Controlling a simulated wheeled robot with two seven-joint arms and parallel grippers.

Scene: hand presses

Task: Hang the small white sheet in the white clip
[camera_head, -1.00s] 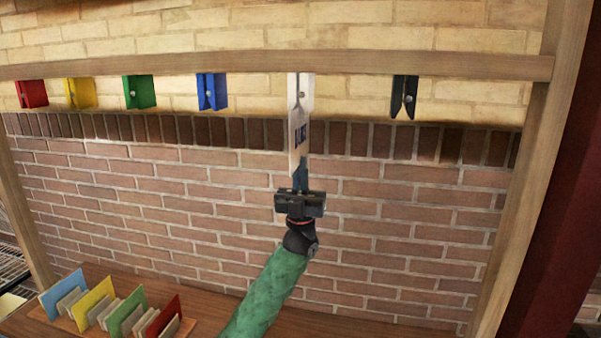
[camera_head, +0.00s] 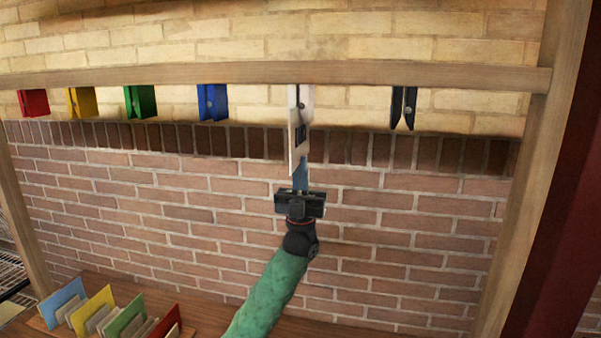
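The white clip (camera_head: 304,96) hangs from the wooden rail, right of the blue clip. The small white sheet (camera_head: 294,158), seen nearly edge-on with a dark mark on it, stands upright right below and against the clip. Its upper end overlaps the clip in view; I cannot tell whether the jaws grip it. My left gripper (camera_head: 301,174) comes up from below, its bluish fingers at the sheet's lower edge, and appears shut on it. My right gripper is not in view.
Red, yellow, green and blue clips (camera_head: 212,102) hang to the left, and a black clip (camera_head: 403,108) to the right. A wooden post (camera_head: 515,200) stands at the right. A rack with coloured dividers (camera_head: 95,312) stands at the lower left. A brick wall is behind.

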